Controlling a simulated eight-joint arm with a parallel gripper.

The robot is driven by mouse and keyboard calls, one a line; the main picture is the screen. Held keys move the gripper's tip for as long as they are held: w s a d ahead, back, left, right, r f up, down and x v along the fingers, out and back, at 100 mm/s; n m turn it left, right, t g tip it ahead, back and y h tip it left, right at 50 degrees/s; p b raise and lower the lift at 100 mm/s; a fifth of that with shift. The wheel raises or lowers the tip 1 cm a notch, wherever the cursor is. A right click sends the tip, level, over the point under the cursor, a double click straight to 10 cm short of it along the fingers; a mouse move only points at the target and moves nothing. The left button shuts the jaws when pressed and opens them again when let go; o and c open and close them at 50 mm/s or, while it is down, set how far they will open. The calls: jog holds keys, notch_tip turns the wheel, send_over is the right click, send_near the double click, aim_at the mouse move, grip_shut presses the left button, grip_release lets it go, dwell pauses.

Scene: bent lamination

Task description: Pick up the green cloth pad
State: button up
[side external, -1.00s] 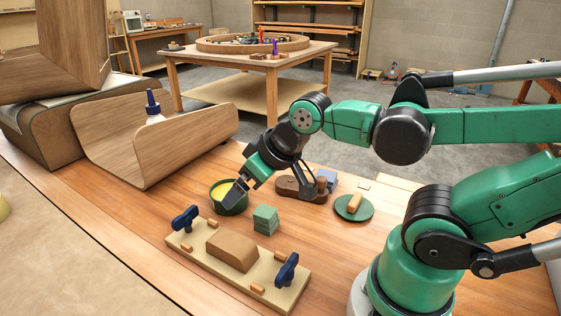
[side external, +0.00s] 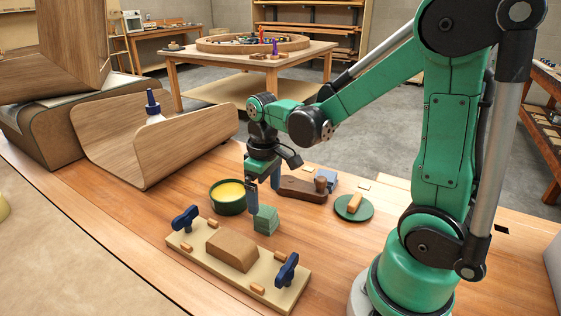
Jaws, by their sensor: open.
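The green cloth pad (side external: 265,220) looks like a small folded block and lies on the wooden bench, between the bowl and the clamping board. My gripper (side external: 264,199) points down with its jaws open, just above and behind the pad in this view. One dark finger ends close to the pad's upper left edge; I cannot tell whether it touches. The other finger is farther back and to the right. Nothing shows between the fingers.
A green bowl of yellow stuff (side external: 229,206) stands close left of my gripper. A board with blue clamps and a wooden block (side external: 232,250) lies in front. A brown plane-like tool (side external: 302,190) is behind right; a round green disc with a wooden handle (side external: 341,212) lies right.

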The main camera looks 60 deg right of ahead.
aim_at(266, 210)
jog(key=shift+f, duration=2.9)
jog(key=c, duration=1.3)
